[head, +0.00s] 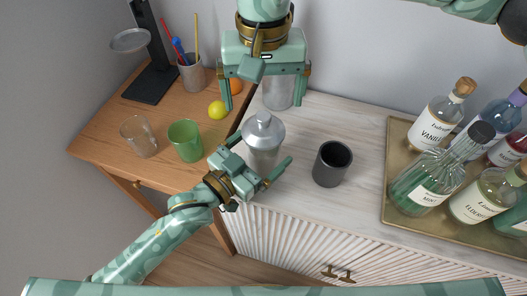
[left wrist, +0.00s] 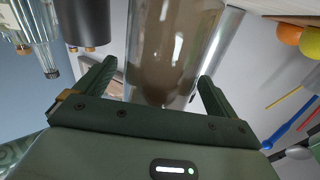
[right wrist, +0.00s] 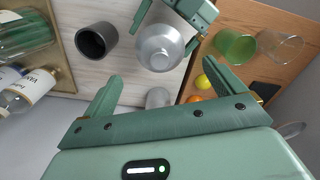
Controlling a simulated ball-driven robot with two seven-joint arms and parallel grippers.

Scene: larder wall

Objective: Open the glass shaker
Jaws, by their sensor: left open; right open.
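The glass shaker (head: 262,156) stands upright on the pale marbled top, with a clear body and a silver domed cap (head: 263,128). Its cap shows from above in the right wrist view (right wrist: 160,47). My left gripper (head: 259,152) is open, with its fingers on either side of the shaker's body. In the left wrist view the glass body (left wrist: 172,50) lies between the spread fingers, with gaps visible at both sides. My right gripper (head: 264,103) is open and empty, behind and above the shaker, pointing down. It is apart from the cap.
A dark grey cup (head: 332,163) stands right of the shaker, and a clear glass (head: 279,92) behind it. A brass tray (head: 397,165) with several bottles is at right. The wooden table holds a green glass (head: 186,141), a clear tumbler (head: 139,137) and a lemon (head: 217,109).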

